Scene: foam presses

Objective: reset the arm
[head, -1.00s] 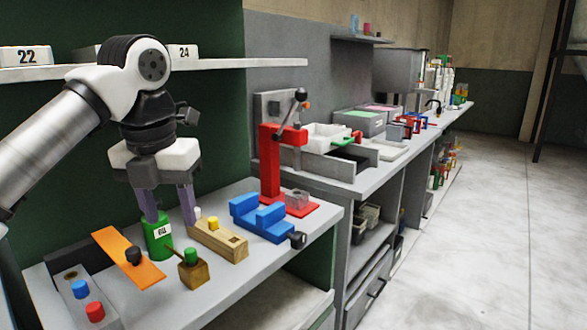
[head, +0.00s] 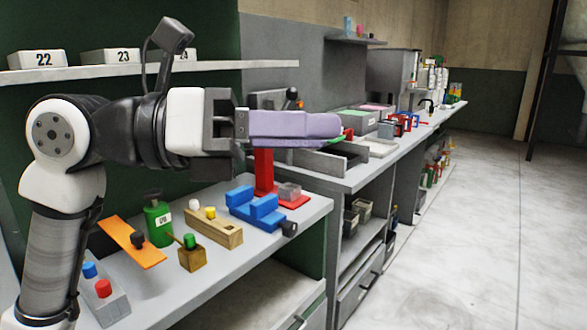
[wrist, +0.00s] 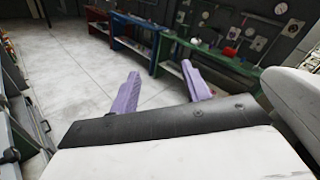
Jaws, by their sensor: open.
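My arm is folded up above the left part of the bench in the head view. My gripper (head: 338,127) points to the right, level, above the bench and in front of the red press (head: 264,172), part of which it hides. In the head view its purple fingers overlap. In the wrist view my gripper (wrist: 168,88) shows two purple fingers spread apart with nothing between them. The green bottle (head: 158,218) stands upright on the bench, clear of my gripper.
On the bench are an orange board (head: 130,241), a wooden block (head: 214,228), a small wooden box (head: 192,257), a blue vise (head: 256,209) and a grey block with blue and red buttons (head: 112,304). A shelf (head: 225,65) with numbered boxes runs behind my arm. Open floor (head: 455,230) lies to the right.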

